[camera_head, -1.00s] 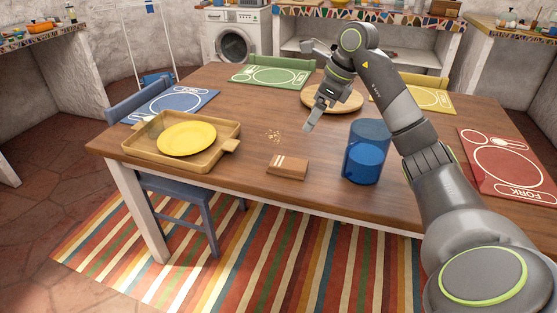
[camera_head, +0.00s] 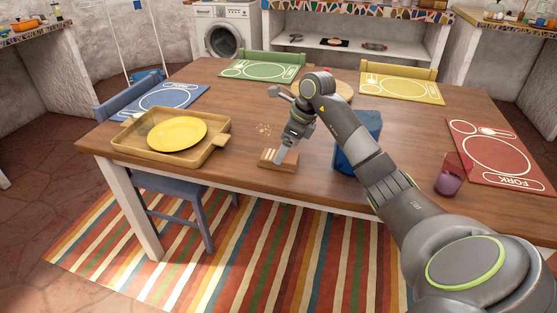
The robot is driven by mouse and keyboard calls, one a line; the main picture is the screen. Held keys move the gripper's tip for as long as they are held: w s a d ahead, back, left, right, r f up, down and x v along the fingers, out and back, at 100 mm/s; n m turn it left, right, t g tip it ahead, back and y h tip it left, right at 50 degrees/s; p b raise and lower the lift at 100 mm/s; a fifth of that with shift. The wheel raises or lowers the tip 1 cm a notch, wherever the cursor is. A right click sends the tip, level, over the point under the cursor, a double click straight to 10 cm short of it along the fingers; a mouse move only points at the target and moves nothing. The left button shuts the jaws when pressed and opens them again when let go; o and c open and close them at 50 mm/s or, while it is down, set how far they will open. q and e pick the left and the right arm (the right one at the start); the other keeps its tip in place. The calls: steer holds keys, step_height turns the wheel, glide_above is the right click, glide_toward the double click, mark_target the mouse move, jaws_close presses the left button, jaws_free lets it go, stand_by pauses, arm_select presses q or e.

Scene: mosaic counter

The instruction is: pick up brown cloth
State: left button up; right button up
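The brown cloth (camera_head: 270,162) is a small folded piece with pale stripes, lying near the front edge of the wooden table. My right gripper (camera_head: 281,156) points down at the cloth's right part, with its fingertips at or just above it. The arm and gripper body hide part of the view there. I cannot tell whether the fingers touch or grip the cloth. My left gripper is not in view.
A tray (camera_head: 218,150) with a yellow plate (camera_head: 177,134) stands left of the cloth. Crumbs (camera_head: 264,129) lie behind it. A blue container (camera_head: 345,160) stands to the right, partly behind my arm. A purple glass (camera_head: 449,182) stands near the red placemat (camera_head: 497,151).

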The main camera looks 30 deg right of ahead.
steer(key=x, duration=0.3)
steer(key=shift+f, duration=0.25)
steer(key=c, duration=1.1)
steer(key=shift+o, duration=0.2)
step_height(320, 180, up, 10)
steer(key=o, duration=0.4)
steer(key=c, duration=0.3)
